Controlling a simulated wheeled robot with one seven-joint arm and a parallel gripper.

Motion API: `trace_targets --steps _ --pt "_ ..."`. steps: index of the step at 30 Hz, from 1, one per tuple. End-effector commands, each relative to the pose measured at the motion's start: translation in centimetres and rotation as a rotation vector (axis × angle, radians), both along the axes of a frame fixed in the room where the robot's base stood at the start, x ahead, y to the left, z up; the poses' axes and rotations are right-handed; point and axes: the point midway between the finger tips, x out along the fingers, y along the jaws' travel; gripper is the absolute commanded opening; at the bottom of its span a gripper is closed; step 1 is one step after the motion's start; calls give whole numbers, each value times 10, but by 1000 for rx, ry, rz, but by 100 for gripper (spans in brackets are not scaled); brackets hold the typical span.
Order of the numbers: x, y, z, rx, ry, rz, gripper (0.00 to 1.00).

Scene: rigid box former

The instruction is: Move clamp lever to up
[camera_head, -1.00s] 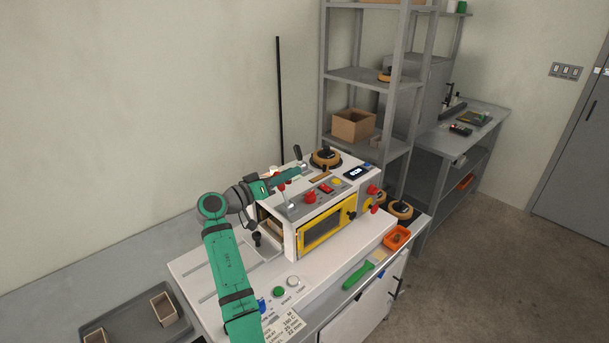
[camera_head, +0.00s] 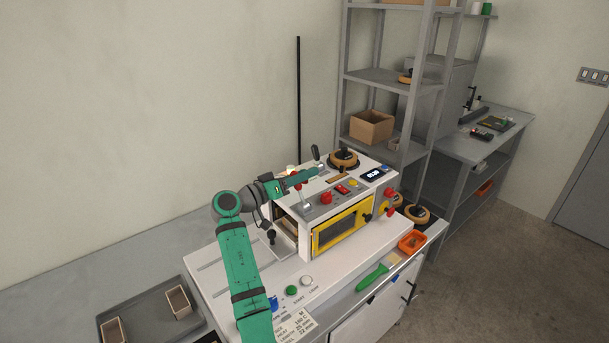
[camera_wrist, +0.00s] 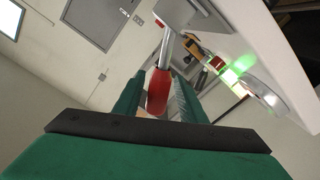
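The clamp lever is a metal rod with a red grip (camera_wrist: 158,92) in the wrist view, hanging from a grey bracket. In the head view my gripper (camera_head: 318,171) reaches in from the left over the top of the white box former (camera_head: 290,229). A metal lever shaft (camera_head: 305,204) stands just below it, with its upper end largely hidden by the gripper.
A black-handled lever (camera_head: 315,153) stands just behind my gripper. A red knob (camera_head: 326,198) and a brown round part (camera_head: 344,159) are on the machine's top. A yellow-framed window (camera_head: 341,228) is in front. A grey shelf rack (camera_head: 385,85) stands behind.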

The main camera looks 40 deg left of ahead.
Motion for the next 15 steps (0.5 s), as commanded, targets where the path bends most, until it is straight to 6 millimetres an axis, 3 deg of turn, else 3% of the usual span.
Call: trace_targets --steps 15 --pt "-86 14 -1 -2 1 3 37"
